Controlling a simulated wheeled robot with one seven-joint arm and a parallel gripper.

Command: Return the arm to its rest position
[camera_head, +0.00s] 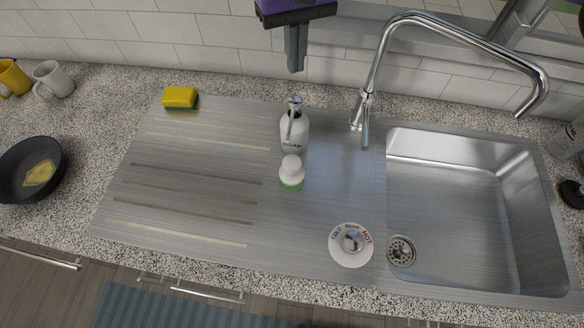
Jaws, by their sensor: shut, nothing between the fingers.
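My gripper (295,66) hangs at the top middle of the head view, pointing down. Its dark fingers are together, with nothing held between them. It is above the back of the steel drainboard, in front of the white tiled wall. A white soap dispenser (295,130) with a metal pump stands upright below it in the picture, apart from the fingers. The rest of my arm is cut off by the top edge.
A tall chrome faucet (375,65) stands right of my gripper beside the sink basin (470,220). A white-and-green bottle or brush (291,172), a yellow sponge (180,97), a pan (17,182) and mugs (52,77) are around. The grooved drainboard (200,170) is mostly clear.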

